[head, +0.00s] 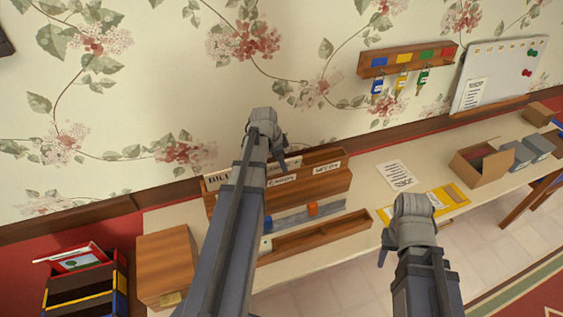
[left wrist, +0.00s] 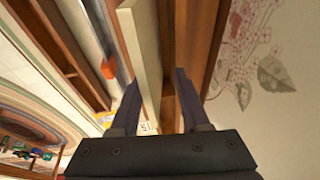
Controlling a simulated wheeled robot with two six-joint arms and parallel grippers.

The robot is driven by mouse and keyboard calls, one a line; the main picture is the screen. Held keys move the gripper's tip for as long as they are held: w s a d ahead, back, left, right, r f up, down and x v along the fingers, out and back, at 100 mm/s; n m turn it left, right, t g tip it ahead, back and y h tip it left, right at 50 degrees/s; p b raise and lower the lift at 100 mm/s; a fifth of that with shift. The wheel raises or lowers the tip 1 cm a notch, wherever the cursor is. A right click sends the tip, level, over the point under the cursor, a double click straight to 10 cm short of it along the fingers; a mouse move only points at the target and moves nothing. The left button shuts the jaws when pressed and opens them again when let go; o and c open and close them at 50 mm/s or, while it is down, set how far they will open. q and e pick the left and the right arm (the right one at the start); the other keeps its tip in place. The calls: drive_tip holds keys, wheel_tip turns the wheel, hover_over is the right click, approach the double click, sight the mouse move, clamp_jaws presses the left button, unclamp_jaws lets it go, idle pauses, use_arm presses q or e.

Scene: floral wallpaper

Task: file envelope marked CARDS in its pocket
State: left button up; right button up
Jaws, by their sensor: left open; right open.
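A wooden letter rack (head: 335,183) stands against the wall, with small white labels on its front. A pale strip lettered "BILL..." (head: 222,180) shows at its top left, partly behind my left arm. I cannot read CARDS anywhere. My left gripper (head: 283,160) is open above the rack, pointing down. In the left wrist view, a cream panel (left wrist: 145,45), perhaps an envelope, runs between its open fingers (left wrist: 158,103) beside wooden slats (left wrist: 203,40). I see no grip on it. My right gripper (head: 384,256) is open in front of the table edge; nothing shows in it.
A wooden tray (head: 320,234), an orange block (head: 312,208) and a wooden box (head: 167,263) are near the rack. A printed sheet (head: 397,176) and yellow folder (head: 458,192) lie to the right. An open carton (head: 483,170) is farther right. Keys hang from a wall rack (head: 407,59).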

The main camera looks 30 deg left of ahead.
use_arm(q)
drive_tip(key=shift+r, duration=0.15)
drive_tip(key=p+v, duration=0.7)
drive_tip(key=shift+s+r+p, duration=0.15)
drive_tip(key=shift+r+p, duration=0.15)
idle(0.7)
drive_tip(key=s+d+f+n+g+b, duration=0.1)
drive_tip(key=s+d, duration=0.3)
drive_tip(key=d, duration=0.6)
drive_tip(key=s+d+f+n+g+y+b, duration=0.1)
drive_tip(key=s+d+f+b, duration=0.3)
drive_tip(key=d, duration=0.6)
drive_tip(key=s+d+f+n+g+y+b, duration=0.1)
drive_tip(key=s+d+f+n+b, duration=0.1)
drive_tip(key=s+d, duration=0.4)
drive_tip(key=d+f, duration=0.1)
drive_tip(key=d, duration=0.4)
drive_tip(key=shift+s+a+f, duration=0.1)
drive_tip(key=shift+a+f, duration=0.05)
